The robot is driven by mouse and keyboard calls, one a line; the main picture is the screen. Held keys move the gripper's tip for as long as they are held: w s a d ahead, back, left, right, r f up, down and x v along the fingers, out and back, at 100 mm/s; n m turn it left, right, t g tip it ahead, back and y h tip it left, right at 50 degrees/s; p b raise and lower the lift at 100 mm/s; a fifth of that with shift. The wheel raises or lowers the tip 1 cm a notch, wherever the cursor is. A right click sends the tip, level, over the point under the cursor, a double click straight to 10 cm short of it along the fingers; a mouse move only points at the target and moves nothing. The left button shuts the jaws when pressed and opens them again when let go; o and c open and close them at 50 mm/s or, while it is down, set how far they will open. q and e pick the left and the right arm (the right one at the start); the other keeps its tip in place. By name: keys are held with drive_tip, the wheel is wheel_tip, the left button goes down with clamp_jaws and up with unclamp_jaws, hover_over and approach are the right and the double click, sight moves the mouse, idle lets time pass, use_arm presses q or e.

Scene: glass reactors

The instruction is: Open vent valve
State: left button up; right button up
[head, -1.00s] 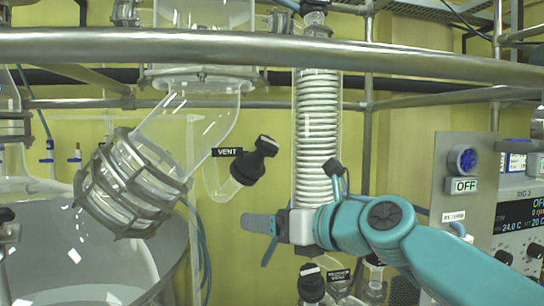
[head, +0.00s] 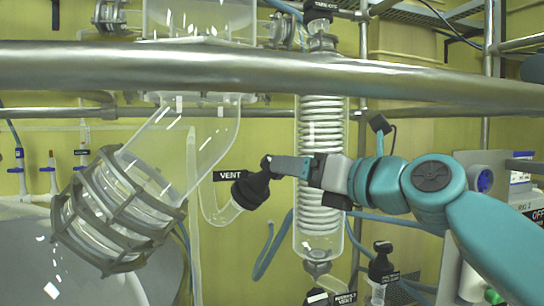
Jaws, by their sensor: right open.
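The vent valve (head: 249,190) is a black knob on a bent glass side arm, in the middle of the head view. A black label reading VENT (head: 228,175) sits just left of it. My right gripper (head: 272,167) comes in from the right, with its fingertips at the upper right end of the knob. The jaws are open; I cannot tell whether they touch the knob or only overlap it in the picture. My left gripper is not in view.
A metal rail (head: 400,76) crosses above the arm. A coiled glass condenser (head: 320,225) stands behind the gripper. A caged glass port (head: 118,212) is at left. More black-capped valves (head: 381,262) are below right. A control panel is partly hidden behind my right arm.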

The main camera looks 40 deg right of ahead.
drive_tip(key=w+p, duration=0.1)
drive_tip(key=w, duration=0.5)
drive_tip(key=shift+w+d+r, duration=0.1)
drive_tip(key=shift+w, duration=0.3)
drive_tip(key=shift+w+d, duration=0.1)
drive_tip(key=shift+w, duration=0.1)
drive_tip(key=shift+s+d, duration=0.25)
drive_tip(key=shift+s, duration=0.1)
drive_tip(key=shift+a, duration=0.1)
drive_tip(key=shift+c, duration=0.3)
drive_tip(key=shift+a, duration=0.15)
drive_tip(key=c, duration=0.5)
drive_tip(key=shift+w, duration=0.1)
drive_tip(key=c, duration=0.4)
